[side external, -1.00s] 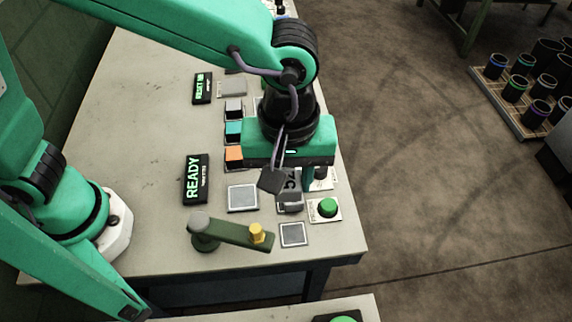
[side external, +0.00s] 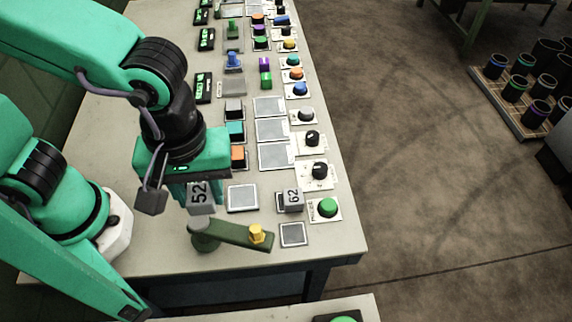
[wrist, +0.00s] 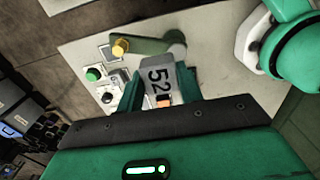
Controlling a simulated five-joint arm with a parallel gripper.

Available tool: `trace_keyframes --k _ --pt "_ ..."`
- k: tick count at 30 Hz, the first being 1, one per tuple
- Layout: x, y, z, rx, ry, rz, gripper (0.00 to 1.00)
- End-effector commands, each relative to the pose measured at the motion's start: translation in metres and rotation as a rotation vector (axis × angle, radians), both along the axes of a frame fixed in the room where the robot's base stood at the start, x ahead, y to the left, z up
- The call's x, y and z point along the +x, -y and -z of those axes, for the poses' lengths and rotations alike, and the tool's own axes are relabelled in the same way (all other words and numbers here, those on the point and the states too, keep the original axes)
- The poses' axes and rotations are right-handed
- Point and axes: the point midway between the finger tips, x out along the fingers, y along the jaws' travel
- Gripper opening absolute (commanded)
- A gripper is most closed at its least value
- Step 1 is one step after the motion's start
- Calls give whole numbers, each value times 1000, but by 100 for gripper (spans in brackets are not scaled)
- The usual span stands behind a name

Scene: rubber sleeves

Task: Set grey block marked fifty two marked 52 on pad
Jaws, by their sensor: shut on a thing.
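My gripper (side external: 198,197) is shut on the grey block marked 52 (side external: 199,191) and holds it left of a square grey pad (side external: 242,198) with a pale border. The wrist view shows the block (wrist: 157,79) between the two green fingers, with its number facing the camera. A smaller square pad (side external: 292,235) lies nearer the front edge. Another grey block, marked 62 (side external: 293,197), stands on the right on a dark-framed square. Both pads are bare. The height of the held block above the table is hard to tell.
A green lever with a yellow knob (side external: 256,234) lies just in front of my gripper. A green button (side external: 327,207) and a black knob (side external: 320,170) are on the right. Rows of coloured blocks and larger grey plates (side external: 275,156) lie behind.

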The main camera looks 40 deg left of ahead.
Motion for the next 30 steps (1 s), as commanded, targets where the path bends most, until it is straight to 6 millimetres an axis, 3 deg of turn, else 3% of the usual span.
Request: trace_keyframes --k 12,23,30 --pt "1 1 43 1 -1 1 12" --pt "2 1 50 -1 1 0 12" --pt "15 -5 59 1 -1 -4 12"
